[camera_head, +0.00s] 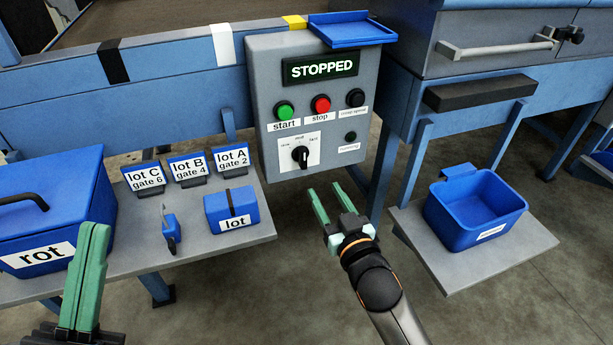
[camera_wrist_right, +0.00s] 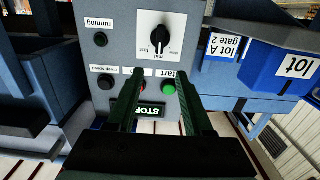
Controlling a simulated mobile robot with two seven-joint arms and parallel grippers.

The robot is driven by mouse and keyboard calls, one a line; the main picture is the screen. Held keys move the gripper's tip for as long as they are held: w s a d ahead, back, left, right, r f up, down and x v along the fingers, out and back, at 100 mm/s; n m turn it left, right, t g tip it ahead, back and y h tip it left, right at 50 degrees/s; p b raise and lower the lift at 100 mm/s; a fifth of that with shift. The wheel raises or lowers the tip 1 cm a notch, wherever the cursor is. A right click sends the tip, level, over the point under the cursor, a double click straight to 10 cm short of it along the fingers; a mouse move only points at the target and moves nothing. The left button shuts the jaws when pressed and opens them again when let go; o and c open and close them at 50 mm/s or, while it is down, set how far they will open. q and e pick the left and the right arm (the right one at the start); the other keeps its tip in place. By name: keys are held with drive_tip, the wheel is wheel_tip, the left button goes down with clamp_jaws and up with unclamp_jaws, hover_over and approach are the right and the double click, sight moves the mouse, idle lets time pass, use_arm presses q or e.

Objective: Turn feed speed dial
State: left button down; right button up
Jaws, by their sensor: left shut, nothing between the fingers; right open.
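The feed speed dial (camera_head: 301,155) is a black knob on a white plate, low on the grey control panel (camera_head: 265,160). Its pointer looks roughly upright, near the middle mark. It also shows in the right wrist view (camera_wrist_right: 161,41), upside down. The panel display (camera_head: 320,68) reads STOPPED. My right gripper (camera_head: 328,203) is open and empty, below and in front of the dial, apart from it. Its fingers show in the right wrist view, overlapping the button row. My left gripper (camera_head: 97,228) is shut and empty, at the lower left in front of the rot box.
Green (camera_head: 284,110), red (camera_head: 320,104) and black (camera_head: 355,97) buttons sit above the dial. A blue rot box (camera_head: 90,195), lot signs (camera_head: 190,168) and a lot box (camera_head: 230,207) stand on the left shelf. A blue bin (camera_head: 470,215) stands right.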

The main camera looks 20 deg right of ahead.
sight(304, 154)
use_arm(q)
drive_tip(key=f+b, duration=0.3)
drive_tip(key=shift+s+d+f+g+h+b, duration=0.2)
drive_tip(key=shift+s+f+g+h+b, duration=0.1)
drive_tip(key=shift+h+b, duration=0.1)
use_arm(e)
drive_tip(key=w, duration=1.2)
drive_tip(key=shift+w+a, duration=0.2)
drive_tip(key=shift+w, duration=0.2)
clamp_jaws()
